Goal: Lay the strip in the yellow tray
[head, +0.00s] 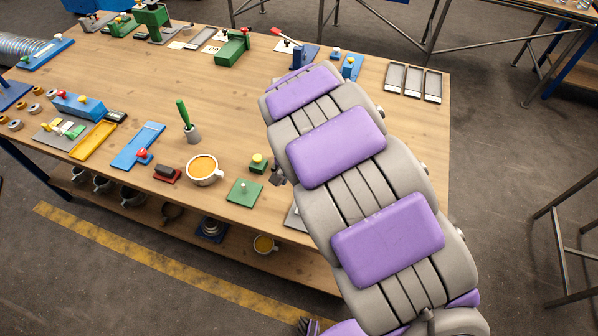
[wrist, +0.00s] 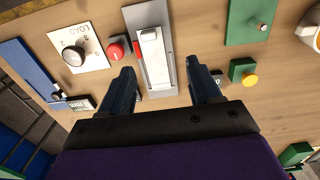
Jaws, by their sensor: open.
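The yellow tray (head: 92,140) lies at the left of the wooden bench in the head view, long, shallow and seemingly empty. In the wrist view, a long white piece (wrist: 152,50) with a red edge sits on a grey plate (wrist: 158,84). I cannot tell whether this piece is the strip; no other thing shows clearly as one. My gripper (wrist: 160,66) is open, its dark fingers on either side of the grey plate's near end, with nothing held. In the head view my arm hides most of the gripper and that plate.
A yellow button (head: 258,162), green plate (head: 244,190), orange-filled cup (head: 203,168) and blue plate (head: 138,146) stand along the front edge. The bench middle (head: 130,80) is clear.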

